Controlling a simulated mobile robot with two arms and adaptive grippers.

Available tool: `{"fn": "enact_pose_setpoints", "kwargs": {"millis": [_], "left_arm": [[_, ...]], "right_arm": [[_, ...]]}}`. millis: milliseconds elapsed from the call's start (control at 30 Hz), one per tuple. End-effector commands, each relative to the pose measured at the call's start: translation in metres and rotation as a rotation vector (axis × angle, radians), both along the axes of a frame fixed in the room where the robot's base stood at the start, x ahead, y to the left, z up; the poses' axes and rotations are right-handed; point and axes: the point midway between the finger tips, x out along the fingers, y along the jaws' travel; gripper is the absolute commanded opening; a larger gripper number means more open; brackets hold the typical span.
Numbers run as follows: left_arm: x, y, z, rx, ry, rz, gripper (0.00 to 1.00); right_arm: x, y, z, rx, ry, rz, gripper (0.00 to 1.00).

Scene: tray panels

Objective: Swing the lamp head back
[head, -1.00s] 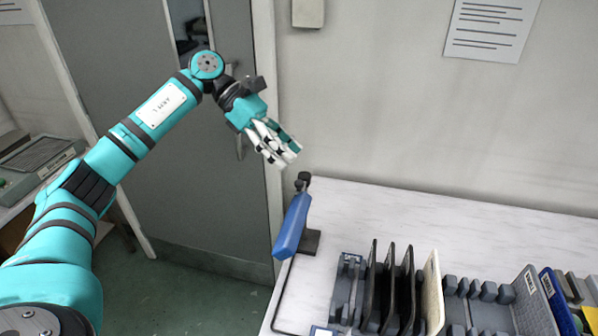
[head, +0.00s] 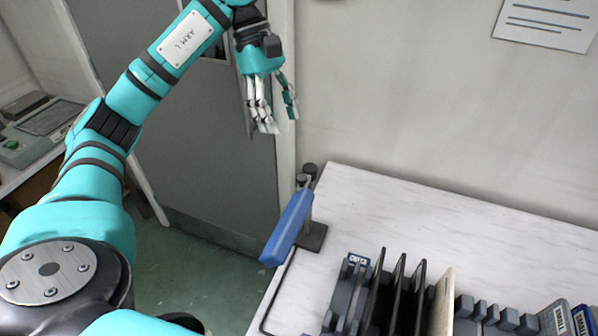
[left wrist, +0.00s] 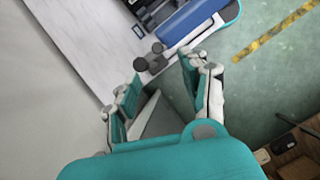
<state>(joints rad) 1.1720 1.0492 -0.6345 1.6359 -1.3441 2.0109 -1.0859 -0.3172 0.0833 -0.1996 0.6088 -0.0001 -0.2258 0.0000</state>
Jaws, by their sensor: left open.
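The lamp has a long blue head (head: 287,228) on a dark post and base (head: 313,238) at the table's left corner. The head slants toward the near left, out over the table edge. In the left wrist view the blue head (left wrist: 190,20) lies beyond the fingers, with dark round knobs at its end. My left gripper (head: 276,120) is open and empty, fingers pointing down, above and slightly left of the lamp's dark top joint, apart from it. It also shows in the left wrist view (left wrist: 162,76). My right gripper is not in view.
A rack with upright dark panels (head: 395,290) and a cream panel (head: 441,300) stands near the lamp on the white table (head: 420,215). Grey slotted holders (head: 490,312) are to its right. The table's back is clear. A grey door (head: 200,130) and wall stand behind.

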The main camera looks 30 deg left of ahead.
Motion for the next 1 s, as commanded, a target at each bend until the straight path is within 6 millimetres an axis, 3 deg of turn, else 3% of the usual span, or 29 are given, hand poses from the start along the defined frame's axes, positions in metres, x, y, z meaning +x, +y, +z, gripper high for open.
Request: {"fn": "enact_pose_setpoints", "kwargs": {"millis": [33,133,400,533,700,1000], "left_arm": [[-0.001,-0.005,-0.015,-0.002,0.005,-0.002,0.45],[-0.003,-0.012,-0.030,0.002,0.006,0.000,0.45],[-0.006,-0.033,-0.081,0.000,0.005,0.001,0.45],[-0.006,-0.041,-0.098,-0.001,0.004,0.001,0.45],[-0.007,-0.046,-0.111,-0.002,0.001,0.001,0.45],[-0.007,-0.047,-0.114,-0.002,-0.001,0.002,0.45]], "right_arm": [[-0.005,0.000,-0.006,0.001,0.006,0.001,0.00],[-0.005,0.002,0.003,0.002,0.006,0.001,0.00],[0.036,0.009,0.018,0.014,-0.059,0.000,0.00],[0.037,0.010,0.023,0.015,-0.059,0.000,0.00],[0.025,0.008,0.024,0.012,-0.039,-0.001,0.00],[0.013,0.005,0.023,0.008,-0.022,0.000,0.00]]}}
